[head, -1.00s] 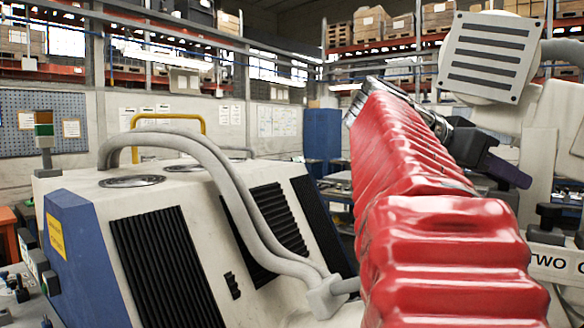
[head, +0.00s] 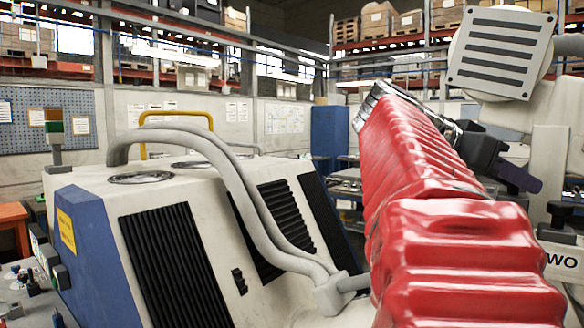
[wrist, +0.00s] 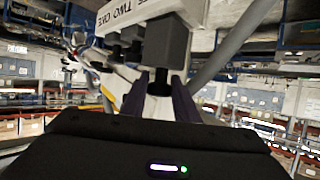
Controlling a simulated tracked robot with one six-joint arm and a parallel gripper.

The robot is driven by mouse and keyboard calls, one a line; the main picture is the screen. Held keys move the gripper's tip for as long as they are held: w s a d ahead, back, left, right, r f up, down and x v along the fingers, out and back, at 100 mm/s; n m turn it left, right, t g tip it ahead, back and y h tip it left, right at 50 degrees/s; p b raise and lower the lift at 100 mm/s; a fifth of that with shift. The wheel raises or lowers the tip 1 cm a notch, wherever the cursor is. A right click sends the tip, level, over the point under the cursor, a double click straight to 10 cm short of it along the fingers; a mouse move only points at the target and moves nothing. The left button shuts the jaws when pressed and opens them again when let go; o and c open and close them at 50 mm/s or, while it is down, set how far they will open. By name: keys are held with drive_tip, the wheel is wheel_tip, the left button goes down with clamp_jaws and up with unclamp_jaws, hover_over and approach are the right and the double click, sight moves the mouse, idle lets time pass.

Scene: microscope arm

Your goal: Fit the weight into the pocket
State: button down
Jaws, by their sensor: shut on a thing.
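The weight (wrist: 166,42), a dark grey block with a black neck, shows at the top centre of the wrist view. My gripper (wrist: 160,88) is shut on its neck, with one dark purple finger on each side. The block overlaps a white part (wrist: 124,14) marked TWO and ONE. I cannot tell whether it touches that part, and I cannot make out the pocket. In the head view my gripper (head: 519,177) is seen from the side at the right, beyond my red-sleeved arm, and I cannot make out the weight there.
Smaller dark blocks (wrist: 128,38) sit by the labels, left of the weight. A large white and blue machine (head: 95,240) with grey hoses (head: 240,190) fills the left of the head view. A white slotted head (head: 500,52) stands above my gripper.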

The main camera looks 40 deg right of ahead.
drive_tip(key=shift+f, duration=2.1)
idle(0.8)
drive_tip(key=c, duration=1.4)
unclamp_jaws()
drive_tip(key=shift+f, duration=0.1)
drive_tip(key=shift+o, duration=0.5)
drive_tip(key=shift+f, duration=0.1)
drive_tip(key=v, duration=1.4)
